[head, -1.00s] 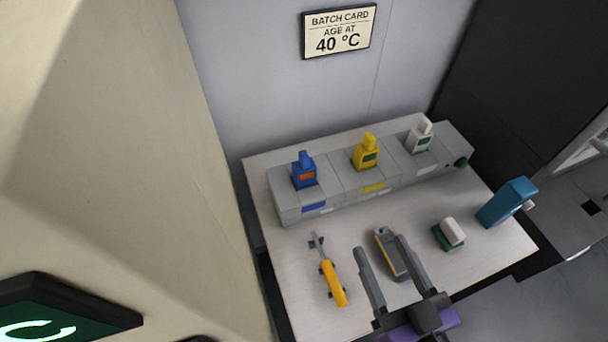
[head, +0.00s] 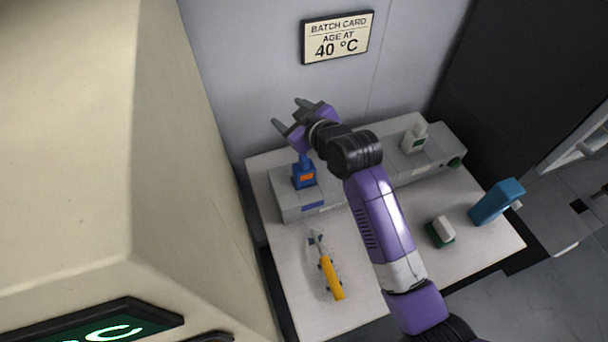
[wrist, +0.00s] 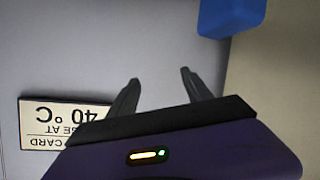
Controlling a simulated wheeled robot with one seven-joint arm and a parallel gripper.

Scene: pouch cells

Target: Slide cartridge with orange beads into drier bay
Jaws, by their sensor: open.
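The blue cartridge (head: 303,174) has an orange window, which I take for the orange beads. It stands upright at the left end of the long grey block (head: 290,208) on the table. My gripper (head: 288,112) is open and empty, in front of the wall and above the blue cartridge in the picture, apart from it. In the wrist view my gripper (wrist: 160,77) has nothing between its fingers, and a blue block (wrist: 232,15), likely part of that cartridge, shows at the top edge. I cannot tell which part is the drier bay.
A yellow-handled tool (head: 331,278) lies on the table (head: 300,290). A green and white block (head: 440,231) and a blue-teal container (head: 496,201) stand at the right. A big cream cabinet (head: 90,150) fills the left. A batch card (head: 337,37) hangs on the wall.

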